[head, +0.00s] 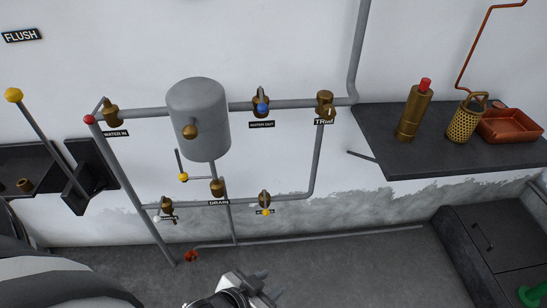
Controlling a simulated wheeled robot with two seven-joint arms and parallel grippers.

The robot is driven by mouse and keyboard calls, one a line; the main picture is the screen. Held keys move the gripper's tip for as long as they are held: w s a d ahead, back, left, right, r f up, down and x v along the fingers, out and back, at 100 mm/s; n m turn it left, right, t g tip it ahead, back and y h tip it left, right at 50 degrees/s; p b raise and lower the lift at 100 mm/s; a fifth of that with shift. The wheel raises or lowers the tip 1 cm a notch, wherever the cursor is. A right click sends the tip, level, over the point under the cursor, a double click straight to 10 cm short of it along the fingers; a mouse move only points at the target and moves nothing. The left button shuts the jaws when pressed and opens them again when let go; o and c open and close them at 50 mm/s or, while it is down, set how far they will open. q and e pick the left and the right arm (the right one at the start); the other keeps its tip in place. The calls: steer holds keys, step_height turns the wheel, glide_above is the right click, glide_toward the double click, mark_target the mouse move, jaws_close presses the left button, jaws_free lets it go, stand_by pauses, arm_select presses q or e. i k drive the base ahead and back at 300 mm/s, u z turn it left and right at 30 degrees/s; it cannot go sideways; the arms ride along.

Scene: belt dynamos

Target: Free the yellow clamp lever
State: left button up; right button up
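Several levers have yellow on them, and I cannot tell by label which is the clamp lever. A long lever with a yellow ball knob (14,95) leans up and left from a black bracket (92,175) at the left wall. A short lever with a yellow knob (183,177) stands left of the DRAIN valve (217,187). A small yellow handle (264,211) sits on the lower right valve. My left gripper (272,284) is low at the bottom centre, over the floor, fingers apart and empty, well away from all of them. My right gripper is not in view.
A grey tank (199,120) hangs among wall pipes with labelled valves. A dark shelf (450,150) holds a brass cylinder (414,115), a basket (464,122) and a tray (510,125). The floor at centre is mostly clear.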

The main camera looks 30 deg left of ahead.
mark_target(183, 176)
steer(key=z, duration=2.8)
steer(key=k, duration=2.85)
steer(key=u, duration=1.1)
steer(key=i, duration=0.55)
steer(key=z, duration=0.1)
